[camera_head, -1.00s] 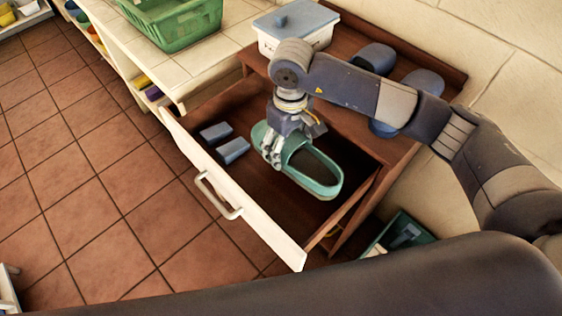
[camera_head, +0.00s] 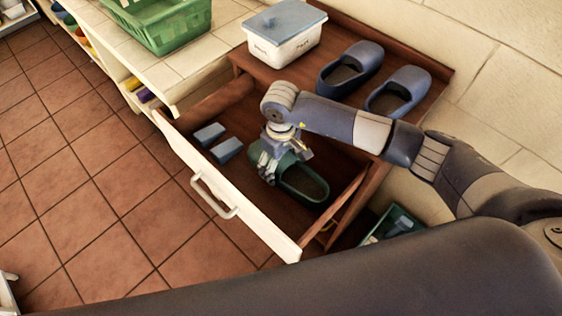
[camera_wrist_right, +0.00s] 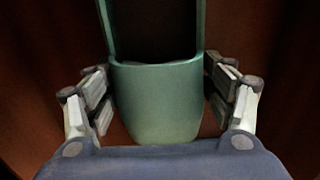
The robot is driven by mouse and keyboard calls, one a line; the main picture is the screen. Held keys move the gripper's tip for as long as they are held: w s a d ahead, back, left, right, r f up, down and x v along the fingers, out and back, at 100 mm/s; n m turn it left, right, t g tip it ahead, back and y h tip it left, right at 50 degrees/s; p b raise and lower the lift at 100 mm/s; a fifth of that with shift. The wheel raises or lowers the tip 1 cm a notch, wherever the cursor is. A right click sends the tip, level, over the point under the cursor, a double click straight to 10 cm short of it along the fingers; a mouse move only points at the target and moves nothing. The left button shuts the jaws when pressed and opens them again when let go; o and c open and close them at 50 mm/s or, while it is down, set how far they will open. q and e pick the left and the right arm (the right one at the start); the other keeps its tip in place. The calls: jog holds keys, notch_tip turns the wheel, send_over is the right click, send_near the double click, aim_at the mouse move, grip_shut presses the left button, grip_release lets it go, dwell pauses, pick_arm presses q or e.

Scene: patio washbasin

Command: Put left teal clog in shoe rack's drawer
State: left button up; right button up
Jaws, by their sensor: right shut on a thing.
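The teal clog (camera_head: 303,184) is inside the open drawer (camera_head: 235,212) of the brown shoe rack (camera_head: 420,128), low over or on the drawer floor; I cannot tell whether it touches. My right gripper (camera_head: 268,170) is at the clog's closed toe end, shut on it. In the right wrist view, the clog (camera_wrist_right: 158,100) lies between the two fingers of the right gripper (camera_wrist_right: 160,98), its opening pointing away. My left gripper is not in view.
Two blue blocks (camera_head: 209,134) (camera_head: 226,150) lie in the drawer near its front. A pair of dark blue clogs (camera_head: 350,68) (camera_head: 398,91) and a white box with a blue lid (camera_head: 285,35) stand on the rack top. A green basket (camera_head: 160,22) is on the tiled counter.

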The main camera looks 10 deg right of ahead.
jog(key=o, duration=1.2)
jog(key=shift+r+p, duration=0.1)
jog(key=shift+p, duration=0.2)
notch_tip(320, 180, up, 12)
jog(key=shift+b, duration=1.05)
